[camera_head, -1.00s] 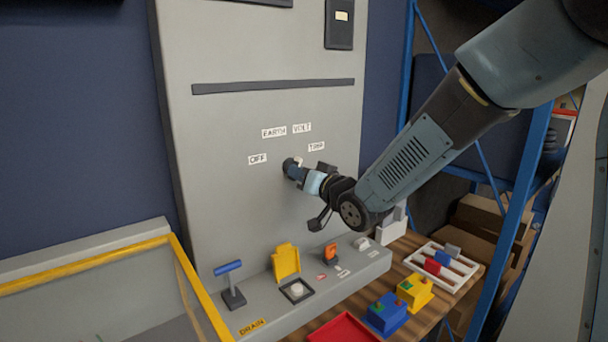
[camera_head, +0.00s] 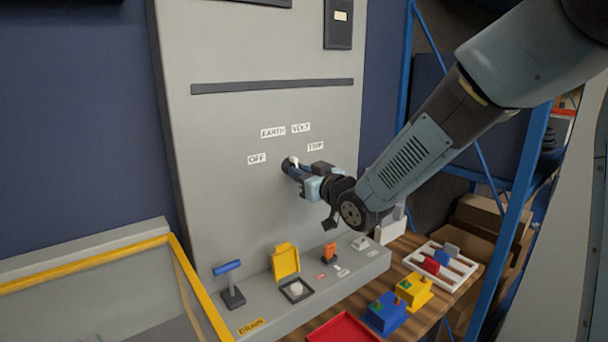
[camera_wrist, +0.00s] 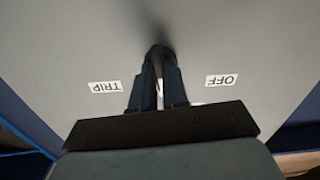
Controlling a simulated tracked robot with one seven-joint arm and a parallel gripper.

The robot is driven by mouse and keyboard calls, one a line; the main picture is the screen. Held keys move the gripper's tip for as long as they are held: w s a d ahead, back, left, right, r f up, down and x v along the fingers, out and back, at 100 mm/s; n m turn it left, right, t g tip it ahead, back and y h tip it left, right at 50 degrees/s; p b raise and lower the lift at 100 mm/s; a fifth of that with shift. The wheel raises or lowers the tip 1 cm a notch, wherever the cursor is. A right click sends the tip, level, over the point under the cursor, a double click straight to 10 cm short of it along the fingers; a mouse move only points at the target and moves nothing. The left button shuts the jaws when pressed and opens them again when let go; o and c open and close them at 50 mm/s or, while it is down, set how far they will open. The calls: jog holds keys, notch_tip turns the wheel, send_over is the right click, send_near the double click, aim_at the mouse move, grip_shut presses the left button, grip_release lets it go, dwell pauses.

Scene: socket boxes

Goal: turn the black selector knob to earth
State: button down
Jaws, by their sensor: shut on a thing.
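The black selector knob (camera_head: 286,166) sits on the grey panel (camera_head: 225,200), below an arc of labels. My gripper (camera_head: 293,169) is shut on the knob, coming from the right. In the wrist view the two dark fingers (camera_wrist: 160,75) close around the knob (camera_wrist: 158,52), which is dark and blurred. A white mark (camera_head: 294,160) shows at the knob, on its upper side; its exact pointing is hard to tell. The EARTH label (camera_head: 272,132) is above and slightly left of the knob. OFF (camera_head: 257,159) is left, VOLT (camera_head: 300,127) above right, TRIP (camera_head: 315,146) right.
Below the knob, a ledge holds a blue-topped lever (camera_head: 229,268), a yellow flap (camera_head: 285,261) and an orange switch (camera_head: 330,251). Yellow (camera_head: 414,291) and blue (camera_head: 385,314) boxes and a white rack (camera_head: 446,266) stand on the wooden table. The panel around the knob is clear.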

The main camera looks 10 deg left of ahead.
jog(key=shift+n, duration=1.5)
jog(key=c, duration=1.1)
grip_release()
jog(key=shift+c, duration=0.2)
